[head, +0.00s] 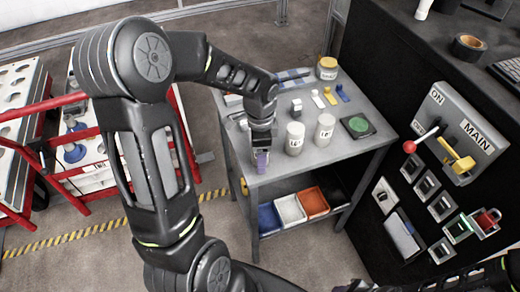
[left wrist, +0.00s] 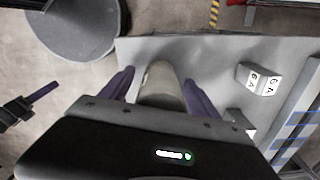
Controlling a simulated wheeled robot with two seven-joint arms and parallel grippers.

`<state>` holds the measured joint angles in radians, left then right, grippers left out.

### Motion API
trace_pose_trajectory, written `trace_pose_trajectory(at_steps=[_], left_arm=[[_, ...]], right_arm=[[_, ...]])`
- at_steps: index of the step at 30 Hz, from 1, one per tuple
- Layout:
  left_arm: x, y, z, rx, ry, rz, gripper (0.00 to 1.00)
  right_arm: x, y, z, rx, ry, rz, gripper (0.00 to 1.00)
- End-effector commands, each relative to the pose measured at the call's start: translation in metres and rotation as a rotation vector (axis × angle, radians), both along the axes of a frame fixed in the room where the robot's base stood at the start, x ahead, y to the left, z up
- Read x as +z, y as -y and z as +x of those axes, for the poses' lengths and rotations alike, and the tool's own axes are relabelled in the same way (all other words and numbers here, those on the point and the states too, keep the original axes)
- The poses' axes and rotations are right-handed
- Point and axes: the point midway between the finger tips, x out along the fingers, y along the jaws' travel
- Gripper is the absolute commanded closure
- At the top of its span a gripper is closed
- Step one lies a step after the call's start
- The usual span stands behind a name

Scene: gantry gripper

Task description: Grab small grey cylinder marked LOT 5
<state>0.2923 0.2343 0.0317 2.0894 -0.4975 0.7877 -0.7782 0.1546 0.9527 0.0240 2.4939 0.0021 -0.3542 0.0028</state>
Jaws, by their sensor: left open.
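My left gripper (head: 262,160) reaches down over the near left part of the grey table in the head view. In the left wrist view its two purple fingers (left wrist: 160,92) are spread apart, one on each side of a small grey cylinder (left wrist: 161,80). I cannot tell whether they touch it. No LOT marking on this cylinder is readable, and the gripper body hides its near part. Two larger whitish labelled cylinders, a left one (head: 295,138) and a right one (head: 324,133), stand right of the gripper. A dark gripper with a purple finger (left wrist: 42,92), apparently my right, shows at the left.
The table (head: 345,152) also holds a yellow-lidded jar (head: 327,68), a green disc (head: 358,125) and small yellow and blue pieces. A white block with black characters (left wrist: 258,79) stands near the cylinder. Coloured bins (head: 312,202) sit below. A dark switch panel (head: 460,135) stands right.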

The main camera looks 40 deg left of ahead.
Motion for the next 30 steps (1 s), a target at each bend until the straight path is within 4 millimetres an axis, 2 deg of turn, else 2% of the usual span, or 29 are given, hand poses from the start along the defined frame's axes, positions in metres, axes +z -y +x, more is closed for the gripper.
trace_pose_trajectory(at_steps=[12,30], left_arm=[[0.0004,0.0,0.0,0.0,0.0,0.0,0.3],[0.0004,0.0,0.0,0.0,0.0,0.0,0.79]], right_arm=[[-0.0001,-0.0001,-0.0001,0.0,0.0,0.0,0.64],[0.0,0.0,-0.0001,0.0,0.0,0.0,0.64]])
